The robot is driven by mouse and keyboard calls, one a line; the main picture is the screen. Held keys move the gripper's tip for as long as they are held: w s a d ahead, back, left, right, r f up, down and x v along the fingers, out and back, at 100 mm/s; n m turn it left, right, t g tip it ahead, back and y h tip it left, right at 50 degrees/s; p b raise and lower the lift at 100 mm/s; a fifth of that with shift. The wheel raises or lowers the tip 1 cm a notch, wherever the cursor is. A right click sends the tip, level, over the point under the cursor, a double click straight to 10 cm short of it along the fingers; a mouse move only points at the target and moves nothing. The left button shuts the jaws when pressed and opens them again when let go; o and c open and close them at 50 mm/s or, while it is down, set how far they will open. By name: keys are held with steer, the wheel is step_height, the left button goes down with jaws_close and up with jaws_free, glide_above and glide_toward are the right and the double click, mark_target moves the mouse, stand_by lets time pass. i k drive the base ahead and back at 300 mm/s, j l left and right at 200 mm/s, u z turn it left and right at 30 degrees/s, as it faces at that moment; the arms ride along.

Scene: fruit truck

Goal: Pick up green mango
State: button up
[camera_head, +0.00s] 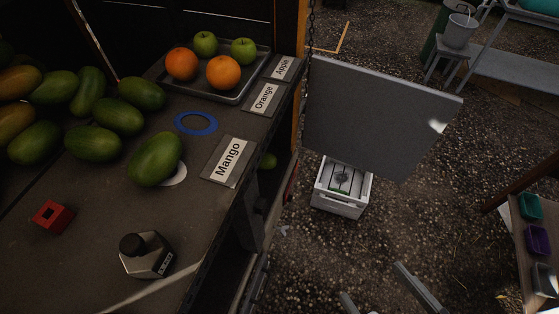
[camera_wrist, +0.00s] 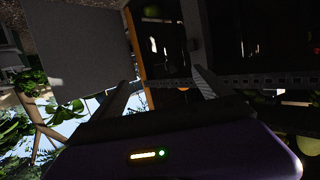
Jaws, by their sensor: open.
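Several green mangoes lie on the counter (camera_head: 85,225) at the left of the head view. The nearest green mango (camera_head: 155,159) lies apart from the pile, partly over a white round disc (camera_head: 176,175), left of the "Mango" sign (camera_head: 228,160). Other green mangoes (camera_head: 94,144) lie behind it. My gripper (camera_wrist: 165,85) is open and empty in the wrist view, its two fingers spread apart. Two grey bars, apparently its fingers, show low in the head view, well right of the counter and away from the mangoes. No mango is clear in the wrist view.
A tray (camera_head: 237,97) holds oranges and green apples. A grey panel (camera_head: 375,115) hangs right of the counter, above a white crate (camera_head: 341,187).

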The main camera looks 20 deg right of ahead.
mark_target(269, 161)
steer(key=l+u, duration=0.1)
steer(key=u, duration=1.2)
steer(key=i+l, duration=0.1)
steer(key=l, duration=0.5)
steer(key=i+l, duration=0.1)
steer(key=l, duration=0.45)
steer(key=i+l+u, duration=0.1)
steer(key=l, duration=1.1)
steer(key=i+u, duration=0.05)
